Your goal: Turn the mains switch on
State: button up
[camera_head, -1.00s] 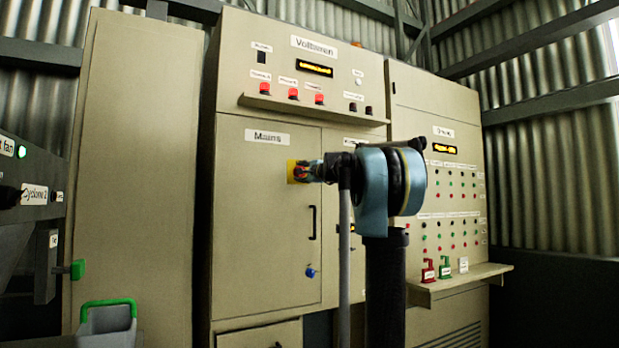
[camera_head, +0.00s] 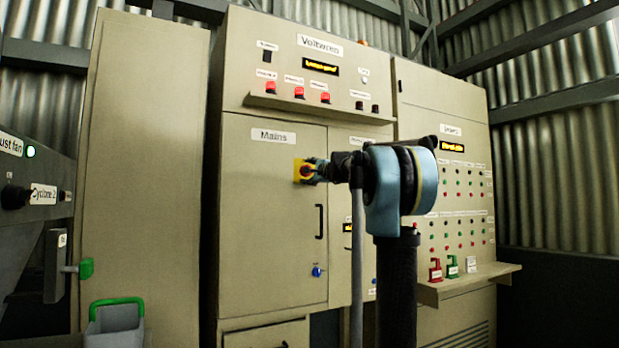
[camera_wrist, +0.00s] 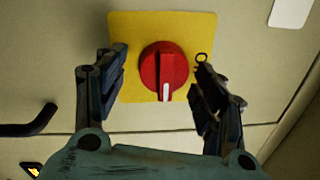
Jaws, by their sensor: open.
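The mains switch is a round red rotary knob (camera_wrist: 163,72) on a yellow square plate (camera_wrist: 196,32) in the wrist view. A white mark on the knob points toward the bottom of that picture. My gripper (camera_wrist: 160,88) is open, with one finger on each side of the knob and a visible gap to it on both sides. In the head view the yellow plate (camera_head: 297,171) sits below the "Mains" label (camera_head: 273,136) on the cabinet door. My gripper (camera_head: 316,171) is at the plate there and partly covers the knob.
The cabinet door (camera_head: 262,230) has a black handle (camera_head: 320,221) and a blue knob (camera_head: 317,271) below the switch. A narrow shelf (camera_head: 312,109) juts out above. A lower shelf (camera_head: 460,285) holds red and green items at the right. A green-handled container (camera_head: 115,322) stands at the lower left.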

jog(key=shift+s, duration=0.1)
jog(key=v, duration=1.1)
jog(key=shift+s+d, duration=0.25)
jog(key=shift+s, duration=0.05)
jog(key=s+a+f+n+g, duration=0.35)
jog(key=s+f, duration=0.35)
jog(key=f, duration=0.3)
jog(key=s+a+f+n+g+y, duration=0.1)
jog(key=s+a+f+n+g, duration=0.2)
jog(key=s+f, duration=0.5)
jog(key=s+a+f+n+g, duration=0.25)
jog(key=s+f+n, duration=0.25)
jog(key=f, duration=0.7)
jog(key=s+d+f+n+g+h, duration=0.1)
jog(key=s+d+f, duration=0.3)
jog(key=s+f, duration=0.4)
jog(key=s+d+f+n+g+h, duration=0.2)
jog(key=s+f, duration=0.7)
jog(key=f, duration=0.5)
jog(key=s+d+f+n+g+h, duration=0.1)
jog(key=s+d+f+g+h, duration=0.2)
jog(key=s+f, duration=0.6)
notch_tip(320, 180, down, 3)
jog(key=d+h, duration=0.2)
jog(key=d, duration=0.1)
jog(key=shift+n, duration=0.35)
